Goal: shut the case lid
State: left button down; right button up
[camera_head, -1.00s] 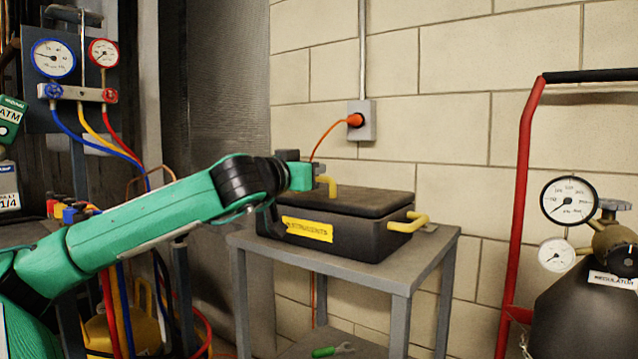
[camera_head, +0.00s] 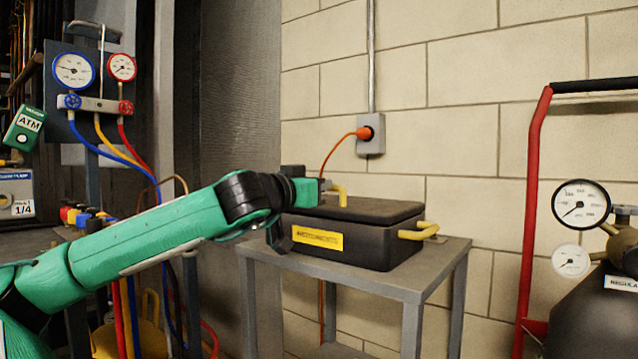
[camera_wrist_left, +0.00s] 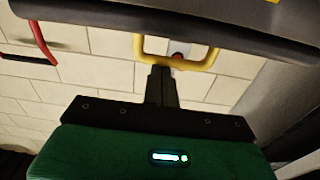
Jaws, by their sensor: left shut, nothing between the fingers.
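The case is a dark box with a black lid (camera_head: 372,208) and a yellow label (camera_head: 317,238) on its front. It sits on a grey stand (camera_head: 440,268). The lid lies low and nearly flat over the body; I cannot tell if a small gap remains. My left gripper (camera_head: 326,186) is at the lid's left edge, beside a yellow handle (camera_head: 341,193), and hides that corner. In the left wrist view the shut, empty fingers (camera_wrist_left: 161,72) point at the yellow handle (camera_wrist_left: 178,62), with a dark case edge (camera_wrist_left: 190,20) above. Contact is unclear. My right gripper is out of view.
Another yellow handle (camera_head: 420,231) sticks out on the case's right side. An orange cord (camera_head: 340,145) runs from a wall outlet (camera_head: 371,135) behind it. A red cart frame (camera_head: 533,200) and gauges stand at right. Gauges and hoses (camera_head: 100,150) stand at left.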

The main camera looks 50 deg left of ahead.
pick_arm(q)
jog(key=shift+w+a+f, duration=0.1)
jog(key=shift+w+f, duration=0.15)
jog(key=shift+f, duration=0.35)
jog(key=shift+w, duration=0.2)
jog(key=shift+r, duration=0.1)
jog(key=p+v, duration=0.1)
jog(key=v, duration=1.2)
jog(key=shift+s, duration=0.4)
